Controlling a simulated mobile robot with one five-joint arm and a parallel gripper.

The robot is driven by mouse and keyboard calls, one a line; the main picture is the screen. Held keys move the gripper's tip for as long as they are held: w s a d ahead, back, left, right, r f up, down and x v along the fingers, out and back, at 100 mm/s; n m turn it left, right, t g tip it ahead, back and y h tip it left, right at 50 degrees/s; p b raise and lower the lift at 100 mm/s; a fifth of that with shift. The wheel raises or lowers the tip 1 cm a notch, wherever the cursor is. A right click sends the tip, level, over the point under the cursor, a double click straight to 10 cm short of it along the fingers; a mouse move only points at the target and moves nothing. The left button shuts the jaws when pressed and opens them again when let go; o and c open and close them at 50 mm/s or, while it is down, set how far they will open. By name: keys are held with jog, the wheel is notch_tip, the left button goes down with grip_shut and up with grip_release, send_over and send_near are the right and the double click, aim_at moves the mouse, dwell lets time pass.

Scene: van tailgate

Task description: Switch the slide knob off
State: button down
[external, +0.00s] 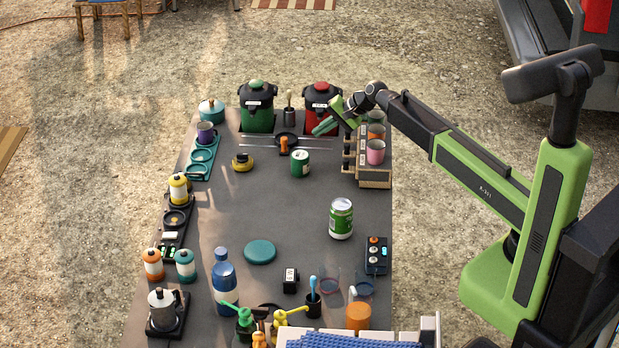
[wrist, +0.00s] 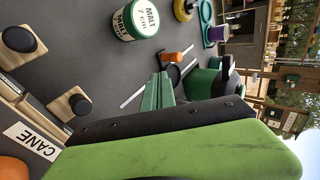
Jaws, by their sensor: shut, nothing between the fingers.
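The slide knob (external: 284,145) looks like a small orange piece between two thin pale rails near the far end of the dark tabletop. It also shows in the wrist view (wrist: 171,57), just beyond my fingers. I cannot read its on or off setting. My gripper (external: 321,129) is shut and empty, with its green fingers together. It hangs to the right of the knob, near the right end of the rails, and seems apart from it. In the wrist view the fingertips (wrist: 160,82) point towards the knob.
A green pot (external: 257,118) and a red pot (external: 318,92) stand behind the rails. A wooden rack with cups (external: 374,182) stands close right of my gripper. A green-white MALT tin (external: 300,165) stands in front. The table's middle is mostly clear.

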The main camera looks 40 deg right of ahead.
jog(key=b+x, duration=0.3)
jog(key=x, duration=0.3)
jog(key=shift+f+b, duration=0.3)
jog(key=shift+f, duration=0.05)
jog(key=shift+w+a+r+p, duration=0.25)
jog(key=shift+w+a, duration=0.1)
jog(key=shift+w, duration=0.2)
jog(key=shift+w+a+r+p, duration=0.2)
jog(key=shift+w+a, duration=0.15)
jog(key=shift+w, duration=0.15)
jog(key=shift+w+a, duration=0.35)
jog(key=w+a, duration=0.8)
jog(key=shift+w, duration=0.1)
jog(key=shift+a+r, duration=0.1)
